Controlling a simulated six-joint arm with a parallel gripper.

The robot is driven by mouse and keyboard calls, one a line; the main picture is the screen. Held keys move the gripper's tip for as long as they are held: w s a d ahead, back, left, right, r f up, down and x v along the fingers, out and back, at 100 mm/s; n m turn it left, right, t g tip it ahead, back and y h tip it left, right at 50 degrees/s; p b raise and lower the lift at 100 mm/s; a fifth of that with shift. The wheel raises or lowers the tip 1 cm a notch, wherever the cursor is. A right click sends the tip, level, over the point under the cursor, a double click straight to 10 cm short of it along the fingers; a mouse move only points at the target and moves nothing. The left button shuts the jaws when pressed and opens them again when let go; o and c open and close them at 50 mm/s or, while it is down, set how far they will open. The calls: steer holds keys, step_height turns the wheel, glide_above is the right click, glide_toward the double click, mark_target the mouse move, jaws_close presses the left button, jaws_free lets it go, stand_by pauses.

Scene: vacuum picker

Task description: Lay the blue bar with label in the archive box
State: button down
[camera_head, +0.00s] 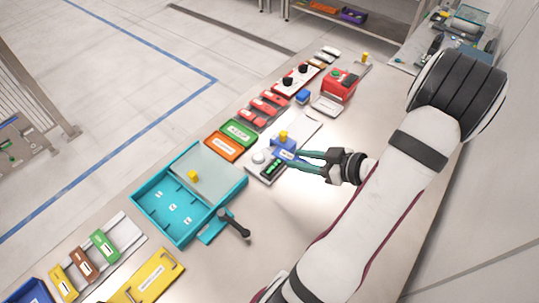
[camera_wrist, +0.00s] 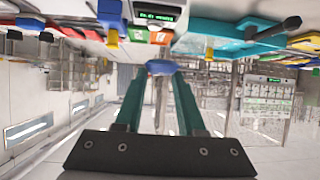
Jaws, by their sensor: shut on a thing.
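In the head view, my gripper (camera_head: 300,158) is shut on a blue piece (camera_head: 286,154) beside the small display unit. The wrist view shows this blue bar (camera_wrist: 161,67) between the tips of my teal fingers (camera_wrist: 160,76); I see no label on it from here. A teal box (camera_head: 180,241) lies to the left of my gripper, partly covered by a grey-green panel with a yellow knob. White labels show on its open floor. I cannot tell for sure whether it is the archive box.
A unit with a green display (camera_head: 268,170) stands close to my gripper. Green (camera_head: 239,132) and orange (camera_head: 222,146) trays lie behind it. A black-knobbed lever (camera_head: 235,223) sticks out from the teal box. A rack of labelled bars (camera_head: 83,263) is at lower left. Bare bench lies below my gripper.

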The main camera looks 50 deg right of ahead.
mark_target(308, 195)
steer(key=shift+m+h, duration=0.4)
steer(key=s+f, duration=0.1)
steer(key=f, duration=0.3)
steer(key=s+f, duration=0.1)
steer(key=f, duration=0.2)
steer(key=s+f, duration=0.1)
steer(key=f, duration=0.3)
steer(key=shift+s+d+f, duration=0.25)
steer(key=shift+f, duration=0.05)
steer(key=c, duration=0.5)
jaws_free()
